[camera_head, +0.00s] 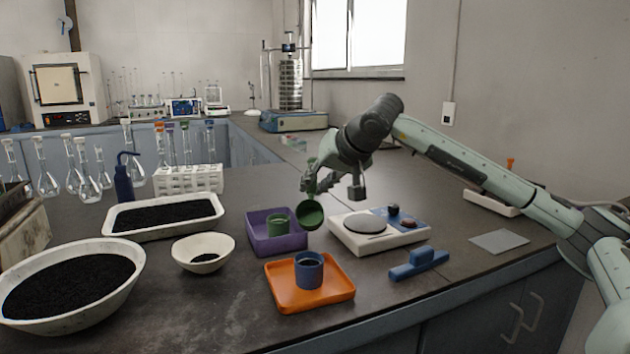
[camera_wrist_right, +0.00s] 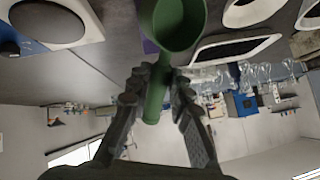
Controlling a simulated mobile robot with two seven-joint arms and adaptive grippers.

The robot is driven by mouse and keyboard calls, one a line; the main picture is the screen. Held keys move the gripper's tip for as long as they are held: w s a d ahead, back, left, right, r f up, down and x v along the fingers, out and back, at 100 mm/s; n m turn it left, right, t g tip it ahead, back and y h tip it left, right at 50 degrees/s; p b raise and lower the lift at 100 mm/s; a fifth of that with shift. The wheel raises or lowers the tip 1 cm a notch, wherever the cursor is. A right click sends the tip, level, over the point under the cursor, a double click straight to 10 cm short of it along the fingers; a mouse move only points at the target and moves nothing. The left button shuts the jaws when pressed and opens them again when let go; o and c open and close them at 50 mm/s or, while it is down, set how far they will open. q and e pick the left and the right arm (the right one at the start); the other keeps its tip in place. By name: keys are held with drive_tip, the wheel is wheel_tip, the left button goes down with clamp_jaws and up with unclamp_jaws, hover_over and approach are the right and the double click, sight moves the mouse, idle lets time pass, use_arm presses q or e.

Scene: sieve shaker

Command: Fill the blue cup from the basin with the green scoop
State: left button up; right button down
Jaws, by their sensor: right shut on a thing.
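My right gripper (camera_head: 318,184) is shut on the handle of the green scoop (camera_head: 311,214). In the right wrist view the fingers (camera_wrist_right: 158,88) close around the handle of the scoop (camera_wrist_right: 178,25). The scoop hangs tilted, its bowl above and behind the blue cup (camera_head: 309,272), apart from it. Its inside looks green, with no black grains that I can make out. The blue cup stands upright on an orange tray (camera_head: 283,301); its inside looks dark. The large round basin (camera_head: 137,280) at the front left holds black grains. My left gripper is out of view.
A purple tray (camera_head: 258,241) with a green cup (camera_head: 278,224) stands behind the orange tray. A white bowl (camera_head: 222,246) and a rectangular tray (camera_head: 113,226) of black grains stand left. Glass flasks (camera_head: 80,170) line the back left.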

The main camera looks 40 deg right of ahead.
idle(0.4)
drive_tip(key=shift+w+d+f+m+g+y, duration=0.15)
drive_tip(key=shift+w+d+m+g+y, duration=0.25)
drive_tip(key=shift+g, duration=0.3)
drive_tip(key=shift+w+d+f+g+y, duration=0.2)
drive_tip(key=shift+w+f+g+y, duration=0.2)
drive_tip(key=shift+g+y, duration=0.35)
drive_tip(key=shift+f+g, duration=0.2)
drive_tip(key=shift+g, duration=0.15)
drive_tip(key=shift+d, duration=0.1)
drive_tip(key=shift+w+d+f+m+g+y, duration=0.1)
drive_tip(key=shift+f+m+g+y, duration=0.3)
drive_tip(key=shift+g+y, duration=0.3)
drive_tip(key=shift+w+d+f+m+g+y, duration=0.1)
drive_tip(key=shift+f+m+g+y, duration=0.25)
drive_tip(key=shift+g+y, duration=0.3)
